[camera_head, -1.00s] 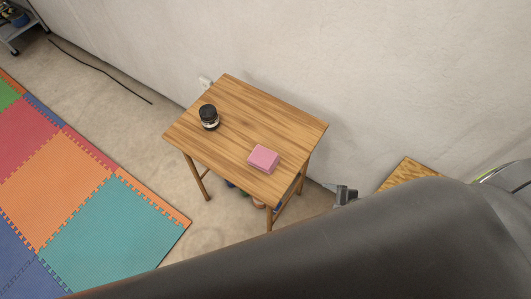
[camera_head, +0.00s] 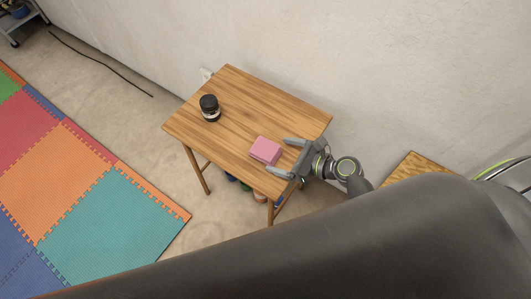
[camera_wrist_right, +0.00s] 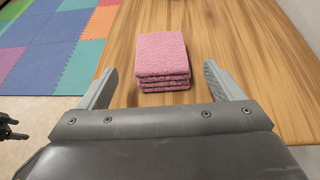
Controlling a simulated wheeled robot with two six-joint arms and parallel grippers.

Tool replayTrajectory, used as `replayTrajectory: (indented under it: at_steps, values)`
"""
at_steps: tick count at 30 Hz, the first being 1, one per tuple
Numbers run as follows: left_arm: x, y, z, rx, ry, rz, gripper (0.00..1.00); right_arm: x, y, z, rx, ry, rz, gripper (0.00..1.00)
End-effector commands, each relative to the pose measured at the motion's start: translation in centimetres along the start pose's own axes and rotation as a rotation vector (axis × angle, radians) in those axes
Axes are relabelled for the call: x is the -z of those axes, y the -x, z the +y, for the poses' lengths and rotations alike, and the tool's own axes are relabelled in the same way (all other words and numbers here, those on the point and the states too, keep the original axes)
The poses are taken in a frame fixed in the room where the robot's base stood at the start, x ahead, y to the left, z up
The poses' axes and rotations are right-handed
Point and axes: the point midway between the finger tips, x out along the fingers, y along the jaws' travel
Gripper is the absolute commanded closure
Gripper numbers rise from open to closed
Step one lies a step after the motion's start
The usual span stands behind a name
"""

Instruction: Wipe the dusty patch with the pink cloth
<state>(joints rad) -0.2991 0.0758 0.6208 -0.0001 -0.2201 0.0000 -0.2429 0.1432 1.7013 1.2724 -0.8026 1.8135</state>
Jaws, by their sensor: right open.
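The pink cloth (camera_head: 265,150) is folded into a thick stack and lies on the wooden table (camera_head: 240,95) near its front right side. It also shows in the right wrist view (camera_wrist_right: 162,60), ahead of my fingers. My right gripper (camera_head: 284,158) is open at the table's right edge, its fingers pointing toward the cloth. The cloth sits in line with the gap between the fingertips, and the gripper is not closed on it. I cannot make out a dusty patch on the tabletop.
A dark-lidded jar (camera_head: 210,108) stands on the table's left part. A large dark arm link of mine covers the lower right of the head view. A wall (camera_head: 330,50) runs behind the table. Coloured foam mats (camera_head: 110,220) lie on the floor at left.

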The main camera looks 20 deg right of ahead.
Motion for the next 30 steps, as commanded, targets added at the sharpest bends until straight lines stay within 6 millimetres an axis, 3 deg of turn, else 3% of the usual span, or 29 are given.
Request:
replayTrajectory:
  at_steps: [8,18,28,30]
  values:
    - [-0.2,-1.2,-0.1,0.002,-0.001,-0.002,0.25,0.1,-2.1,0.0,0.000,0.001,-0.001,0.13]
    - [-0.7,-4.1,0.0,0.004,-0.001,-0.004,0.25,0.1,-6.2,-0.2,0.001,0.000,-0.001,0.13]
    - [-0.7,-4.2,0.0,0.004,-0.001,-0.003,0.25,-0.1,-6.7,-0.3,0.002,0.000,0.002,0.13]
    - [-0.7,-4.2,0.0,0.004,-0.001,-0.003,0.25,-0.1,-6.7,-0.3,0.002,0.000,0.002,0.19]
